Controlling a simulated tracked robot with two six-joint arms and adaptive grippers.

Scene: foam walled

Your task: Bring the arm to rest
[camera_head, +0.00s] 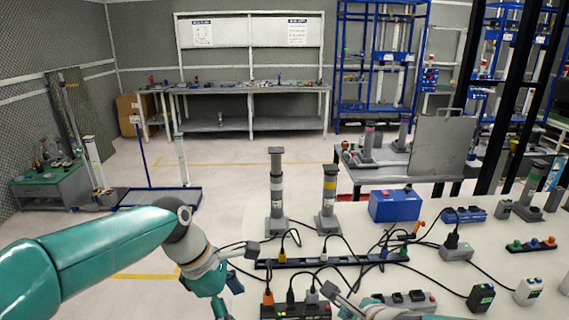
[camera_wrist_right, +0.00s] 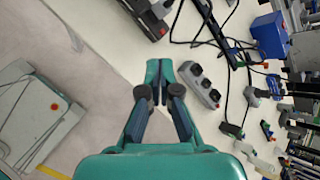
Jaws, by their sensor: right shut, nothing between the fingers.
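My left arm, teal with a grey joint, comes in from the left in the head view. Its left gripper (camera_head: 243,267) is over the left edge of the white table (camera_head: 316,248), with its two grey finger pads apart and nothing seen between them. My right gripper (camera_head: 336,293) shows partly at the bottom of the head view, with the rest cut off by the frame. In the right wrist view, the right gripper (camera_wrist_right: 160,68) has its teal fingertips together and empty. It is between a black power strip (camera_head: 295,311) and a grey socket strip (camera_head: 405,299).
A long socket strip (camera_head: 330,262) with plugs and loose cables lies across the table. Two grey posts (camera_head: 276,190) (camera_head: 328,195) stand at its back edge, beside a blue box (camera_head: 395,206). The floor (camera_head: 235,180) to the left and beyond is mostly clear.

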